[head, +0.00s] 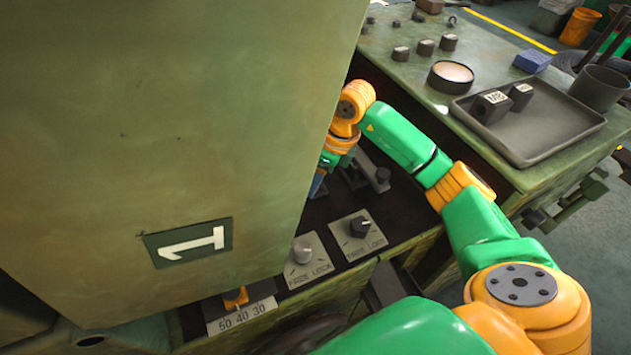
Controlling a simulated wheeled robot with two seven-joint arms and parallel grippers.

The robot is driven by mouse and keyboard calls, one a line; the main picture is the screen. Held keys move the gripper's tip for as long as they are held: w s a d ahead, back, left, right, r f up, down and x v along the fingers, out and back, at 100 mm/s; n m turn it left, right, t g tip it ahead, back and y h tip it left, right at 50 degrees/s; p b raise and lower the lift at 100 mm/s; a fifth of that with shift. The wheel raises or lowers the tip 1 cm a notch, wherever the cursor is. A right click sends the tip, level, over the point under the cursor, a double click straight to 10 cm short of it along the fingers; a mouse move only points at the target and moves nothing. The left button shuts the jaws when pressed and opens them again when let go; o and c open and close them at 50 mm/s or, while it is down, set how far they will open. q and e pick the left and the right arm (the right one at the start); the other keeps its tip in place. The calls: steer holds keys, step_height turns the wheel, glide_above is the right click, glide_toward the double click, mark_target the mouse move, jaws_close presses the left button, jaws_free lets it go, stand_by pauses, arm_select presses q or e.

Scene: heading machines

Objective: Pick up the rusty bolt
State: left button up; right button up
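I cannot make out the rusty bolt in the head view. My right arm comes in from the bottom right and reaches into the recess beside the large green machine housing (170,110). Its orange wrist is at the housing's right edge. The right gripper's fingers are hidden behind that housing, so I cannot see whether they hold anything. My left arm and gripper are out of view.
Two knob plates (305,262) (357,236) and an orange lever (236,298) over a number scale sit below the housing. On the green bench at right are a dark tray (560,145) holding two blocks, a round tin (451,77), a blue block (532,61) and a dark cup (599,88).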

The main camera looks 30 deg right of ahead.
jaws_close()
steer(key=shift+r, duration=0.1)
